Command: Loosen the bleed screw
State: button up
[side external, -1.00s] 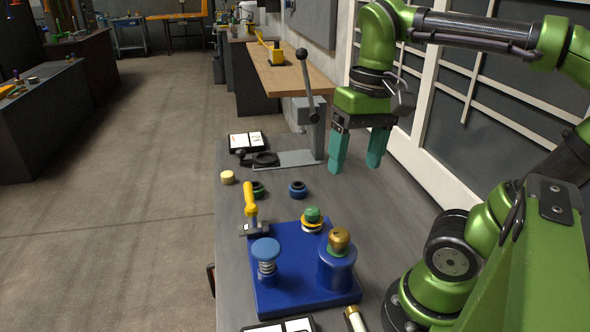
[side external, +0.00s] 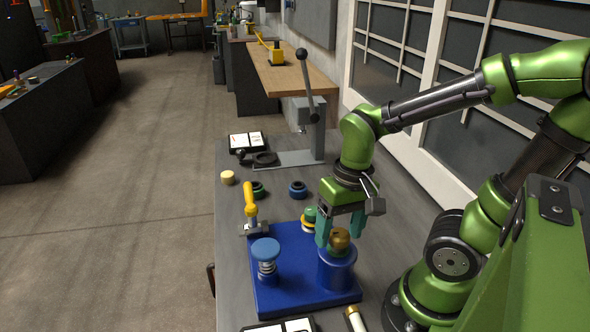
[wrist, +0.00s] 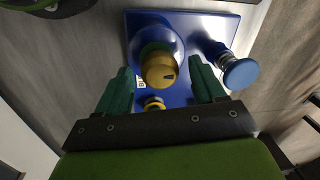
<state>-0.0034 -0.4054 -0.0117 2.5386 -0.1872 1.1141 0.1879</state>
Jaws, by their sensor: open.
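A brass knob (side external: 339,239), which looks like the bleed screw, sits on top of a blue cylinder (side external: 337,268) at the right of a blue base plate (side external: 290,297). The wrist view shows the knob (wrist: 160,71) from above, with a dark mark on its face. My gripper (side external: 340,240) is open and points down, with its teal fingers on either side of the knob. In the wrist view, gaps show between the knob and both fingers (wrist: 160,66). I cannot tell how far down the knob the fingertips reach.
A blue-capped spring plunger (side external: 265,251), a yellow-handled lever (side external: 251,203) and a green-topped fitting (side external: 309,216) stand on or beside the plate, the fitting close to my gripper. Behind are a blue ring (side external: 298,189) and a lever press (side external: 309,110).

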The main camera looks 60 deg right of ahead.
jog(key=c, duration=1.1)
jog(key=shift+n, duration=0.3)
jog(key=n, duration=0.3)
jog(key=shift+a+n+g, duration=0.1)
jog(key=shift+n+g, duration=0.2)
jog(key=shift+n, duration=0.1)
jog(key=n, duration=0.4)
jog(key=shift+w+n, duration=0.1)
jog(key=shift+n, duration=0.2)
jog(key=n+g, duration=0.1)
jog(key=n, duration=0.3)
jog(key=shift+a+n, duration=0.15)
jog(key=shift+n, duration=0.15)
jog(key=shift+n+h, duration=0.3)
jog(key=shift+n, duration=2.2)
